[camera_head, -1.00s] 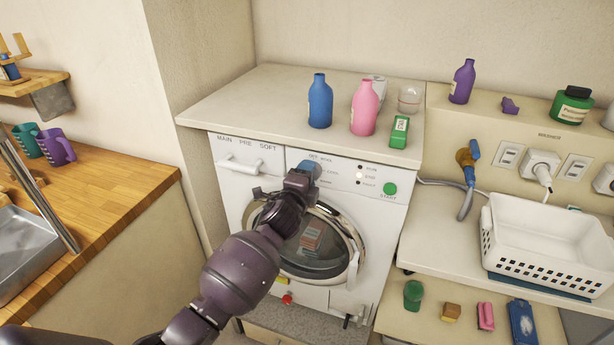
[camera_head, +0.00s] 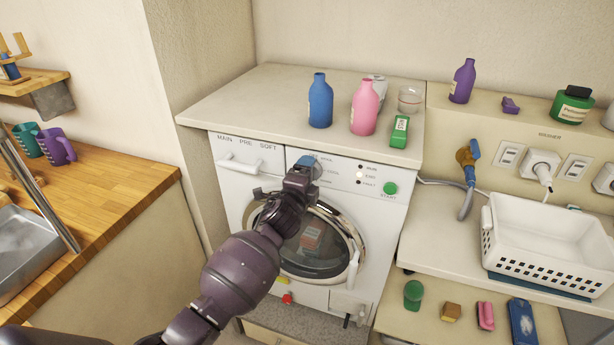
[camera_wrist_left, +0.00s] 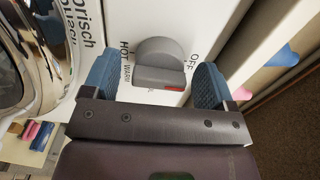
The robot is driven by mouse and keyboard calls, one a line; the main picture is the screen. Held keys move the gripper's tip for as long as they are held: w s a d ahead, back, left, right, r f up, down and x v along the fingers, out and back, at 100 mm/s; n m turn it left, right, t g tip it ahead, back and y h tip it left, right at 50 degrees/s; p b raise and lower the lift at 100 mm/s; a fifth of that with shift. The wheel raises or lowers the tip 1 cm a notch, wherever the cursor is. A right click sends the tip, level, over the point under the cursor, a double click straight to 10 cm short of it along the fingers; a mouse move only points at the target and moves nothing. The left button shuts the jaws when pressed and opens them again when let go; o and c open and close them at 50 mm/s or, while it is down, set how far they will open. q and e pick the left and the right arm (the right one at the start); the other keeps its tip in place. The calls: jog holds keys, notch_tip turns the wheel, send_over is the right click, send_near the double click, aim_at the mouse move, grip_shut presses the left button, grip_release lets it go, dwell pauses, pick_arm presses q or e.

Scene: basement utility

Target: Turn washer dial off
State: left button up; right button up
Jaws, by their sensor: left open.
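The white washer (camera_head: 300,215) stands ahead with its round glass door shut. My left gripper (camera_head: 306,166) is at the top control panel and covers the dial in the head view. In the left wrist view, the grey dial (camera_wrist_left: 160,64) sits between the two blue fingertips of my open left gripper (camera_wrist_left: 156,84). There is a gap at the dial's left and right sides. The dial has a raised grip bar with a red mark near its right end. OFF is printed to its right, HOT and WARM to its left. My right gripper is out of view.
Blue (camera_head: 320,102) and pink (camera_head: 364,106) bottles and a green box (camera_head: 399,132) stand on the washer top, above the panel. The green start button (camera_head: 390,189) is right of the gripper. A white basket (camera_head: 548,240) stands at the right.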

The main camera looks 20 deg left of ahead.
pick_arm(q)
jog(key=s, duration=1)
jog(key=shift+s+a, duration=0.15)
jog(key=shift+s, duration=0.25)
jog(key=s+a+f+n+g, duration=0.3)
jog(key=s+f+n, duration=0.5)
jog(key=s, duration=0.5)
jog(key=s+a+f+n+g, duration=0.3)
jog(key=s+f+n, duration=0.6)
jog(key=s+f, duration=0.2)
jog(key=shift+s+a+f+y, duration=0.25)
jog(key=shift+s+a+y, duration=0.15)
jog(key=shift+s, duration=0.8)
